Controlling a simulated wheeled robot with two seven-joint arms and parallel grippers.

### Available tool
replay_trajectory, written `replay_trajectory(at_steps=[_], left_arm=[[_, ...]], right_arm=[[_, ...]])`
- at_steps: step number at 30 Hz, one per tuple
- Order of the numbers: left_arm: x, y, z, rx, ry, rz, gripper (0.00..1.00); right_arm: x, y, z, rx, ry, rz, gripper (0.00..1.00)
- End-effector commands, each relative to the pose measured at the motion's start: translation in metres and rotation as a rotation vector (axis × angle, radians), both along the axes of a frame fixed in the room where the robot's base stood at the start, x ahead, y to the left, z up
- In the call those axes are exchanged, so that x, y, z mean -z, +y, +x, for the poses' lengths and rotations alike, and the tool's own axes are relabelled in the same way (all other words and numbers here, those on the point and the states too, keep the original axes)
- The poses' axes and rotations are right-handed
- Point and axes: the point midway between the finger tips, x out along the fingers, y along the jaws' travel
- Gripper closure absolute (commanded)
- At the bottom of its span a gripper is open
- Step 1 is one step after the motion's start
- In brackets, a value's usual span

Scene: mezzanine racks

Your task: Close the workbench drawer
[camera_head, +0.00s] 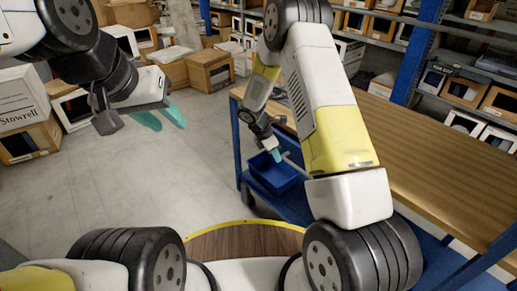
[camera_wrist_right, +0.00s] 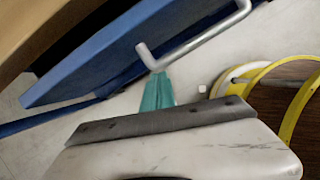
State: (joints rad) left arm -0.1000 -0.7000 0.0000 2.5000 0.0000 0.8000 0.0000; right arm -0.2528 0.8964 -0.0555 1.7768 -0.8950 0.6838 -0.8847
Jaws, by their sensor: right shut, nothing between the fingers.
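The workbench (camera_head: 440,165) has a wooden top and a blue frame. Its blue drawer (camera_head: 270,178) shows under the top near the left end and looks pulled out. A grey bar handle (camera_wrist_right: 195,42) is on the drawer's blue front (camera_wrist_right: 85,75) in the right wrist view. My right gripper (camera_head: 277,156) is at the drawer, its teal fingers shut and empty. In the wrist view the fingertips (camera_wrist_right: 158,75) are right by the bent end of the handle; I cannot tell whether they touch it. My left gripper (camera_head: 170,124) is open and empty, in the air far left of the bench.
Cardboard boxes (camera_head: 210,70) stand on the floor at the back, with more boxes (camera_head: 28,135) at the left. Blue racks with bins (camera_head: 465,90) stand behind the bench. The grey floor (camera_head: 90,190) left of the bench is clear.

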Motion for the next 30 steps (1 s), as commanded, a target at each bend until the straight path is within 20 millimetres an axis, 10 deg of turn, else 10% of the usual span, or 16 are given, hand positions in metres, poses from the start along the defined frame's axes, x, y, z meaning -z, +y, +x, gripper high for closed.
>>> replay_trajectory(at_steps=[9, 30], left_arm=[[0.000, 0.000, 0.000, 0.000, 0.000, 0.000, 0.64], [0.000, 0.000, 0.000, 0.000, 0.000, 0.000, 0.64]], right_arm=[[0.001, -0.034, 0.025, 0.001, 0.001, 0.001, 1.00], [-0.001, -0.043, 0.030, 0.002, -0.002, -0.007, 1.00]])
